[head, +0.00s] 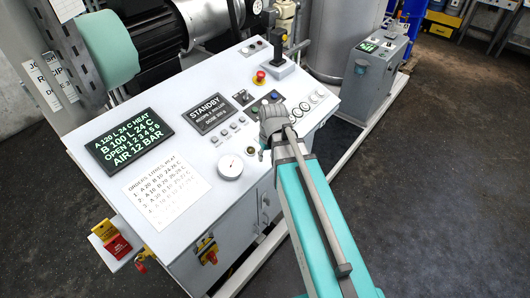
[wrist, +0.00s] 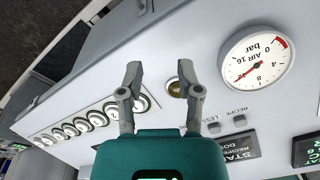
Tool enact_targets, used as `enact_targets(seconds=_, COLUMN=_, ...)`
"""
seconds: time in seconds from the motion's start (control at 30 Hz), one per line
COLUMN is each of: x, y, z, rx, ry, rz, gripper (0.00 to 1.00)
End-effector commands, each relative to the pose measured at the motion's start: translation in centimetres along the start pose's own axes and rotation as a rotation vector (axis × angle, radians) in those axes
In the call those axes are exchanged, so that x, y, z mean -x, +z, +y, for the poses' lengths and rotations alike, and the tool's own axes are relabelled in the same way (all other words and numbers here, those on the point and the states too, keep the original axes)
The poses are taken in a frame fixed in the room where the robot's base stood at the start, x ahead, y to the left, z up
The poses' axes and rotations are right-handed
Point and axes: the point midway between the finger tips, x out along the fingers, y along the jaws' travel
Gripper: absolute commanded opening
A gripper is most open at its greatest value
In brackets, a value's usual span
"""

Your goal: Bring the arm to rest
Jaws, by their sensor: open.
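My gripper (head: 272,118) is over the right half of a light grey control console (head: 235,125) in the head view, at the end of my teal arm. A brass-coloured knob or lamp (wrist: 176,88) lies close to the right finger in that view. A row of round dials (wrist: 75,129) runs off to the left, partly behind the left finger. I cannot tell whether the fingers touch the panel.
A pressure gauge (head: 230,166), a red emergency button (head: 260,77) and a black joystick (head: 278,47) stand up from the console. Two dark displays, including the STANDBY screen (head: 208,110), lie left of my gripper. Dark floor (head: 430,190) is clear to the right.

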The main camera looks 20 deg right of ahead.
Motion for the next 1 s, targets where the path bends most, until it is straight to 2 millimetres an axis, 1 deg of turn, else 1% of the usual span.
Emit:
enact_targets(seconds=0.57, x=-0.4, y=0.5, z=-0.1, rx=-0.005, ry=0.004, rz=-0.006, gripper=0.46)
enact_targets(seconds=0.67, x=-1.1, y=1.2, z=-0.2, rx=-0.013, ry=0.009, rz=-0.013, gripper=0.46)
enact_targets(seconds=0.77, x=-2.2, y=2.5, z=-0.4, rx=-0.03, ry=0.017, rz=-0.027, gripper=0.46)
enact_targets(seconds=1.0, x=-5.0, y=6.1, z=-0.9, rx=-0.084, ry=0.049, rz=-0.073, gripper=0.46)
